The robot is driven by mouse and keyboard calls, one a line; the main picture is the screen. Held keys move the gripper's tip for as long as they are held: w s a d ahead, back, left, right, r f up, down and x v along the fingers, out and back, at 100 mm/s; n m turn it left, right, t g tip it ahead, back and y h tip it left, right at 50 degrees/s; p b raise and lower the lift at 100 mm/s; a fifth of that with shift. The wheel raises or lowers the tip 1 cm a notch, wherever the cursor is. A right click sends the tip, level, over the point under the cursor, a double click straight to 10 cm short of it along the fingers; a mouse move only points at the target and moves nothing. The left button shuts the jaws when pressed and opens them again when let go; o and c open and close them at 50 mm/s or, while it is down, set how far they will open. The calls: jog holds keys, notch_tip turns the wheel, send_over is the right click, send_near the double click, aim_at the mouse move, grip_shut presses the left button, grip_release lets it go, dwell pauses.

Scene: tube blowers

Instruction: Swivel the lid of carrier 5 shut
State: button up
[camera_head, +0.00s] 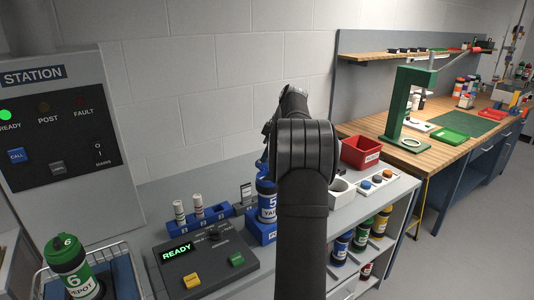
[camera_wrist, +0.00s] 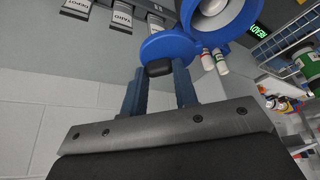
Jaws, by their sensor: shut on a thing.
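Carrier 5 (camera_head: 266,203), a blue canister with a white 5, stands upright on a blue holder, partly hidden by my arm in the head view. In the wrist view its blue rim and pale open mouth (camera_wrist: 213,8) show at the top. The round blue lid (camera_wrist: 172,45) is swung out to the side of the mouth, leaving it uncovered. My gripper (camera_wrist: 158,72) has its two blue-grey fingers at the lid's edge, around a black tab on it, and is shut on the lid. In the head view the fingers are hidden behind my arm.
A console with a lit READY display (camera_head: 178,249) stands in front of the carrier. Two white tubes (camera_head: 189,211) stand in a blue rack to its left. Green carrier 6 (camera_head: 72,265) is at lower left. A red bin (camera_head: 361,152) and a white tray lie to the right.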

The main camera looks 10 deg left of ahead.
jog(key=m, duration=0.1)
jog(key=d+m+t, duration=0.1)
jog(key=m, duration=0.1)
jog(key=shift+s+d+m, duration=0.2)
jog(key=shift+s+m, duration=0.1)
jog(key=m, duration=0.1)
jog(key=d+m+t, duration=0.1)
jog(key=shift+s+m+h, duration=0.3)
jog(key=shift+m, duration=0.1)
jog(key=s+m+h, duration=0.1)
jog(key=m, duration=0.2)
jog(key=s+d+m+t+h, duration=0.1)
jog(key=m, duration=0.2)
jog(key=s+m+t+h, duration=0.1)
jog(key=m, duration=0.2)
jog(key=shift+s+d+m, duration=0.2)
jog(key=shift+s+m, duration=0.2)
jog(key=s+m+h, duration=0.1)
jog(key=m, duration=0.1)
jog(key=m+h, duration=0.1)
jog(key=m, duration=0.1)
jog(key=s+a+m+h, duration=0.1)
jog(key=m, duration=0.2)
jog(key=shift+s, duration=0.35)
jog(key=shift+s+a+m+g+h, duration=0.2)
jog(key=shift+m+g+h, duration=0.1)
jog(key=shift+m, duration=0.45)
jog(key=shift+s+a+m+g+h, duration=0.2)
jog(key=shift+m+g, duration=0.1)
jog(key=shift+m, duration=0.45)
